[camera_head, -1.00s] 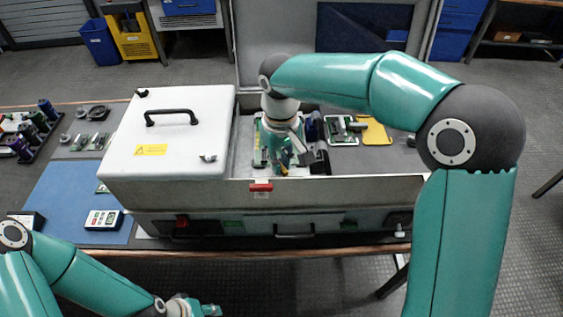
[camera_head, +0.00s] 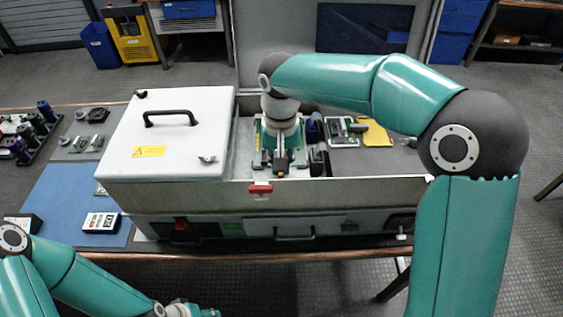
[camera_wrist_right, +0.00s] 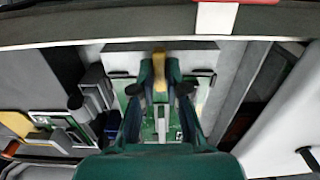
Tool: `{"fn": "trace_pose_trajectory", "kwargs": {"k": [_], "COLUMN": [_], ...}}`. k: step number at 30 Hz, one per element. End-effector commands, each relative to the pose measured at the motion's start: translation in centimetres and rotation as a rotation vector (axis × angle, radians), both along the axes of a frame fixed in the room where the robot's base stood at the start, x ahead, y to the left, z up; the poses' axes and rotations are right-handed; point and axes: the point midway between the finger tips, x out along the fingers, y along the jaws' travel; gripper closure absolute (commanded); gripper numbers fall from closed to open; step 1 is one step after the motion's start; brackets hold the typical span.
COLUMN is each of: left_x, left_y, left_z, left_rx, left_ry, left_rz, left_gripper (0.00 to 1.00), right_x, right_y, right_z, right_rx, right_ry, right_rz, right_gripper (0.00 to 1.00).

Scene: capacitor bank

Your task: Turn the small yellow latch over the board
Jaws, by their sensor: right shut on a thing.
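My right arm reaches down into the open box, and my right gripper (camera_head: 281,170) is low over a green board (camera_head: 258,157). In the right wrist view the right gripper (camera_wrist_right: 160,70) is shut on the small yellow latch (camera_wrist_right: 159,72), which shows as a narrow yellow piece between the fingertips. Only a speck of the yellow latch (camera_head: 281,177) shows in the head view. The green board (camera_wrist_right: 201,92) lies beneath, partly hidden by the gripper. My left gripper (camera_head: 196,311) is low at the bottom edge, away from the box, and partly cut off.
The box's front wall (camera_head: 340,192) with a red clasp (camera_head: 260,189) stands close in front of the right gripper. A white lid with a black handle (camera_head: 170,117) covers the box's left part. Dark cylinders (camera_head: 314,128) stand right of the board.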

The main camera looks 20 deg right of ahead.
Motion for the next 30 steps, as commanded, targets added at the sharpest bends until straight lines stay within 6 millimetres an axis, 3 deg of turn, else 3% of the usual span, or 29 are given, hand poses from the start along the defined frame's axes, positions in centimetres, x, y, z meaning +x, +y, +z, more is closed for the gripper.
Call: {"fn": "trace_pose_trajectory", "kwargs": {"k": [8, 9, 13, 23, 30], "left_x": [0.0, 0.0, 0.0, 0.0, 0.0], "left_y": [0.0, 0.0, 0.0, 0.0, 0.0], "left_z": [0.0, 0.0, 0.0, 0.1, 0.1], "left_rx": [0.000, 0.000, 0.000, 0.000, 0.000], "left_ry": [0.000, 0.000, 0.000, 0.000, 0.000], "left_rz": [0.000, 0.000, 0.000, 0.000, 0.000], "left_gripper": [0.60, 0.60, 0.60, 0.60, 0.60], "right_x": [0.1, 0.1, 0.1, 0.1, 0.1], "right_y": [0.0, 0.0, 0.0, 0.0, 0.0], "right_z": [0.2, 0.2, 0.2, 0.2, 2.8], "right_rx": [0.001, 0.001, 0.001, 0.000, 0.001], "right_ry": [-0.008, -0.008, -0.005, -0.002, -0.008], "right_rz": [-0.001, 0.000, 0.000, 0.001, 0.002], "right_gripper": [1.00, 0.82, 0.61, 0.61, 0.61]}}
